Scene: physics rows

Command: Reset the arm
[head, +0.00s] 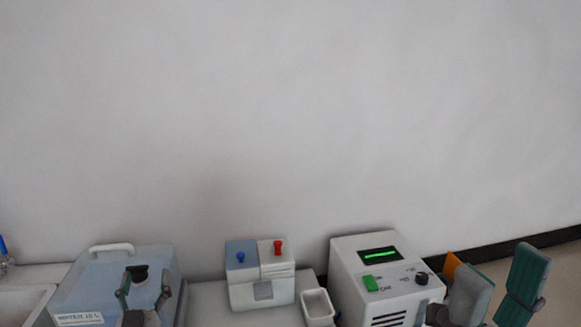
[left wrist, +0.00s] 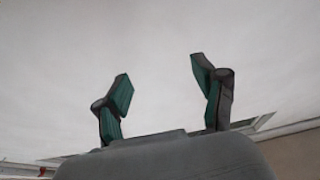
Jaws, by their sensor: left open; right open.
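My left gripper (head: 144,292) is at the bottom left of the head view, in front of a box with a pale blue lid. Its two fingers are spread, with nothing held between them. In the left wrist view the same gripper (left wrist: 160,85) shows both green-padded fingers wide apart against the plain wall, with nothing between them. My right gripper (head: 502,285) is at the bottom right of the head view, beside the white device. Its fingers are apart and it appears empty. Most of both arms is out of view.
The blue-lidded box (head: 85,285) has a white handle. A small white box (head: 262,292) with blue and red knobs stands mid-counter. A small white open container (head: 318,306) sits beside a white device (head: 352,258) with a green-lit display. The wall area above is clear.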

